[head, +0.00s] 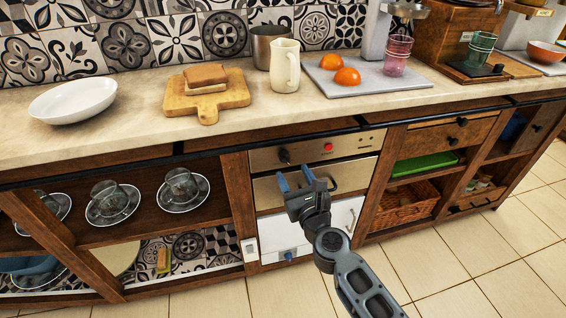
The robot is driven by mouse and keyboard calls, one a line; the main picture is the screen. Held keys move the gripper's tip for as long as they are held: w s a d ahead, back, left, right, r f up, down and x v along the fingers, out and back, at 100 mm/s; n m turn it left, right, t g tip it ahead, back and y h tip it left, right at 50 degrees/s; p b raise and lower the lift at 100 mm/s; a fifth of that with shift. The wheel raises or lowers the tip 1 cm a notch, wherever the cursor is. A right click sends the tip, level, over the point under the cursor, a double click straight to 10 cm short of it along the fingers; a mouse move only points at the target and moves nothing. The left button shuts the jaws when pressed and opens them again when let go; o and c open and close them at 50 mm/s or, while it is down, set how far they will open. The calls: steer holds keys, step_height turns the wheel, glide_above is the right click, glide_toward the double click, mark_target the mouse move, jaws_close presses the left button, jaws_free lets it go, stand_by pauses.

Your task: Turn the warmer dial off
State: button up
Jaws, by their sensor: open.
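An oven front (268,158) is set into the counter. Its upper panel has a dark dial (285,156) and a red light (328,147). Below the oven door is a white drawer front (275,240) with a blue dial (288,256) at its lower part. No label shows which dial is the warmer's, and the pointer settings are too small to read. My gripper (296,179) is open and empty, in front of the oven door. Its blue fingers appear just below the dark dial and above the blue one. My gripper and arm hide parts of the oven door and white drawer.
The counter (140,140) holds a white plate (74,101), a cutting board (207,98), a cream pitcher (285,66) and oranges (347,77). Open shelves at left hold glass cups on saucers. A wicker basket (402,203) sits at right. The tiled floor in front is clear.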

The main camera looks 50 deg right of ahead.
mark_target(287, 162)
steer(key=shift+x, duration=2.6)
steer(key=shift+c, duration=0.3)
steer(key=c, duration=1)
